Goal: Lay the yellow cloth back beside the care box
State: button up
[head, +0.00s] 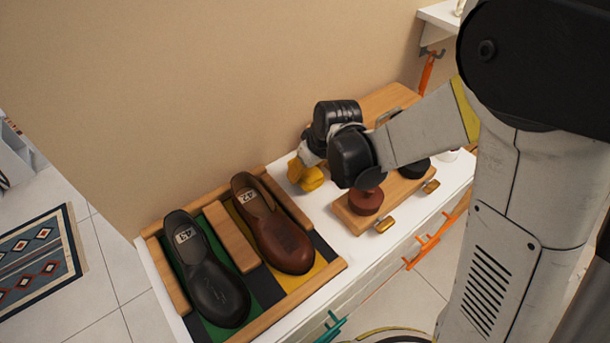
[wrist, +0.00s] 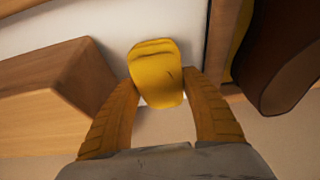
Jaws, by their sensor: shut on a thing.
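The yellow cloth (wrist: 157,72) is a small folded piece between the two ochre fingers of my gripper (wrist: 160,100) in the wrist view. My gripper is shut on it. In the head view the yellow of cloth and fingers (head: 305,174) shows over the white top, left of the wooden care box (head: 350,217), and the two are hard to tell apart. I cannot tell whether the cloth touches the top. The care box holds a reddish-brown round piece (head: 366,201) and dark items; my arm hides part of it. A wooden block-like edge (wrist: 60,90) fills the wrist view's left.
A wooden shoe tray (head: 330,270) with a black shoe (head: 212,275) and a brown shoe (head: 277,235) lies to the left. The beige wall (head: 200,100) rises close behind. White top (head: 325,215) shows bare between tray and care box.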

jog(key=shift+f, duration=0.7)
jog(key=shift+f, duration=0.2)
jog(key=o, duration=1.3)
jog(key=shift+r, duration=0.1)
